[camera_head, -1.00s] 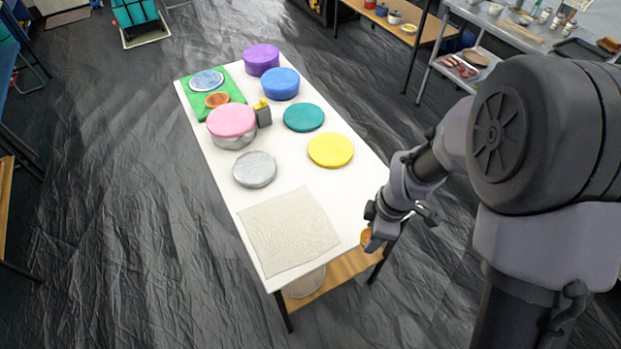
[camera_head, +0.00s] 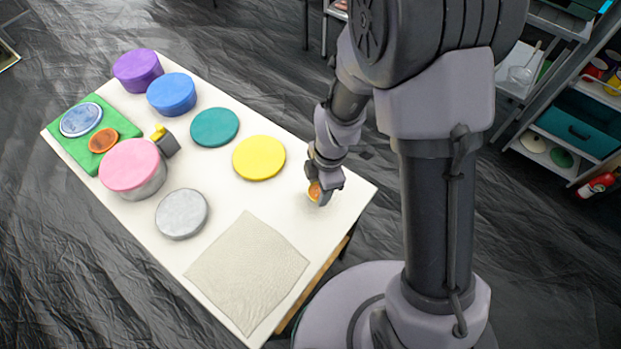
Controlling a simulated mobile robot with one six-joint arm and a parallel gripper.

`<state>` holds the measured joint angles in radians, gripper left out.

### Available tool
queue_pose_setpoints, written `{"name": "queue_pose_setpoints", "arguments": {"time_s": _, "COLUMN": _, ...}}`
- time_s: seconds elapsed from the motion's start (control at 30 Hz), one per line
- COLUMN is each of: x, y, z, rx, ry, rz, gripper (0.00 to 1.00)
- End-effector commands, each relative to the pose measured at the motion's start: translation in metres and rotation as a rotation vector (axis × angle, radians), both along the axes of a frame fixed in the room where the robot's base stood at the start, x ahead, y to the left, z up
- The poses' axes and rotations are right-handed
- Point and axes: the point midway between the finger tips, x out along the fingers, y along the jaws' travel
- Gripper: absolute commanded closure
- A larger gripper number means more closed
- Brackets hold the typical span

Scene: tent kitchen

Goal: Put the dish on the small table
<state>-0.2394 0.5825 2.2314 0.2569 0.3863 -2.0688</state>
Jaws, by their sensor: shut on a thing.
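My gripper (camera_head: 325,184) is shut on a small orange dish (camera_head: 314,191), which is tilted up on its edge and partly hidden by the fingers. Dish and gripper appear over the right end of the white-topped small table (camera_head: 345,200). I cannot tell whether the dish touches the top. A yellow round lid (camera_head: 259,158) lies to the left of the gripper, apart from it.
A beige cloth (camera_head: 248,272) lies at the near end. A grey disc (camera_head: 181,213), teal lid (camera_head: 214,127), pink-lidded pot (camera_head: 133,168), blue pot (camera_head: 171,94), purple pot (camera_head: 137,70) and green board (camera_head: 65,138) fill the left. Shelving (camera_head: 560,130) stands at right.

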Motion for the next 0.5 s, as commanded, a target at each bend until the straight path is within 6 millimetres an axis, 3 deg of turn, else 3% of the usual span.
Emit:
{"name": "queue_pose_setpoints", "arguments": {"time_s": 0.03, "x": -0.0025, "y": -0.0039, "z": -0.0166, "rx": 0.0, "ry": 0.001, "rz": 0.001, "gripper": 0.77}}
{"name": "queue_pose_setpoints", "arguments": {"time_s": 0.07, "x": -0.0034, "y": -0.0055, "z": -0.0186, "rx": 0.0, "ry": 0.001, "rz": 0.002, "gripper": 0.77}}
{"name": "queue_pose_setpoints", "arguments": {"time_s": 0.13, "x": -0.0036, "y": -0.0058, "z": -0.0154, "rx": 0.0, "ry": 0.0, "rz": 0.004, "gripper": 0.77}}
{"name": "queue_pose_setpoints", "arguments": {"time_s": 0.17, "x": -0.0034, "y": -0.0057, "z": -0.0144, "rx": 0.0, "ry": -0.001, "rz": 0.005, "gripper": 0.82}}
{"name": "queue_pose_setpoints", "arguments": {"time_s": 0.47, "x": -0.0031, "y": -0.0053, "z": -0.0188, "rx": 0.0, "ry": -0.001, "rz": 0.004, "gripper": 0.82}}
{"name": "queue_pose_setpoints", "arguments": {"time_s": 0.5, "x": -0.0033, "y": -0.0053, "z": -0.0178, "rx": 0.0, "ry": 0.0, "rz": 0.004, "gripper": 0.44}}
